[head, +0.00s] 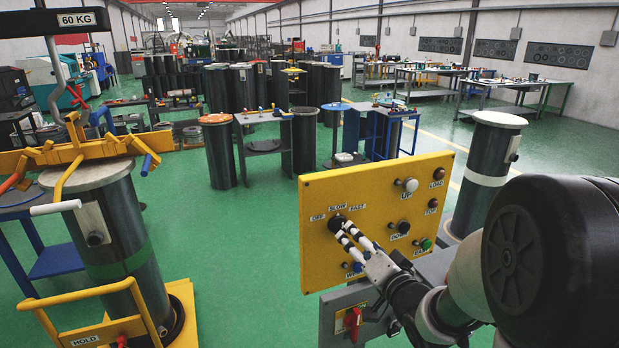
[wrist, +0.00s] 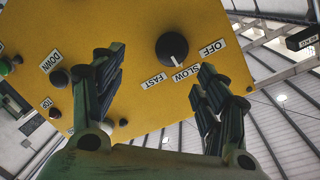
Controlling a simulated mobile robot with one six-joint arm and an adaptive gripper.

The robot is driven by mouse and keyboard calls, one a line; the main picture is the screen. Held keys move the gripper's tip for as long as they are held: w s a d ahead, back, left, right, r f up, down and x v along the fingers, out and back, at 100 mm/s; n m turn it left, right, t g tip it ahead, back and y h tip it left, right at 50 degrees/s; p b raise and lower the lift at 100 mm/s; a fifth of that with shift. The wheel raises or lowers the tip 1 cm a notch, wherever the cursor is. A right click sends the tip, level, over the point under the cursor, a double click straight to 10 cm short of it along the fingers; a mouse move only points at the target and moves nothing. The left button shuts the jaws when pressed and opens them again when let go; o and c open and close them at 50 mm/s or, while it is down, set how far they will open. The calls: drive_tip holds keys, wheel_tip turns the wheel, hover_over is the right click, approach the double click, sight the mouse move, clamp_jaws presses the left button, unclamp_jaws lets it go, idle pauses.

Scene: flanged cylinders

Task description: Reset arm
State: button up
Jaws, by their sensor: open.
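My gripper (head: 343,232) reaches up to the yellow control panel (head: 424,180) from the lower right in the head view. Its fingers are apart. In the wrist view, my gripper (wrist: 158,82) is open and empty, with one finger on each side of the picture. A black rotary knob (wrist: 172,48) shows beyond the gap between the fingertips. Its white mark points towards the SLOW label, between FAST and OFF. In the head view the fingertips overlap the knob (head: 337,222). I cannot tell whether they touch it or the panel.
The panel also carries several push buttons, among them a white one (head: 410,185) and a green one (head: 426,244). A grey box with a red switch (head: 352,318) is below. A dark cylinder (head: 484,180) stands behind. A yellow lifting frame (head: 85,150) is at left.

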drive_tip(key=s+d+r+n+g+h, duration=0.1)
drive_tip(key=s+g+h, duration=0.2)
drive_tip(key=s, duration=0.3)
drive_tip(key=s+d+r+n+g+h, duration=0.2)
drive_tip(key=s+g, duration=0.1)
drive_tip(key=s, duration=0.4)
drive_tip(key=s+a+f+n+g, duration=0.1)
drive_tip(key=s+a+g, duration=0.1)
drive_tip(key=s, duration=0.8)
drive_tip(key=s+a+f+n+g+y, duration=0.1)
drive_tip(key=s+a+n+g, duration=0.1)
drive_tip(key=s, duration=0.9)
drive_tip(key=shift+a+f+n+g, duration=0.15)
drive_tip(key=shift+a+n+g, duration=0.15)
drive_tip(key=shift+g, duration=0.5)
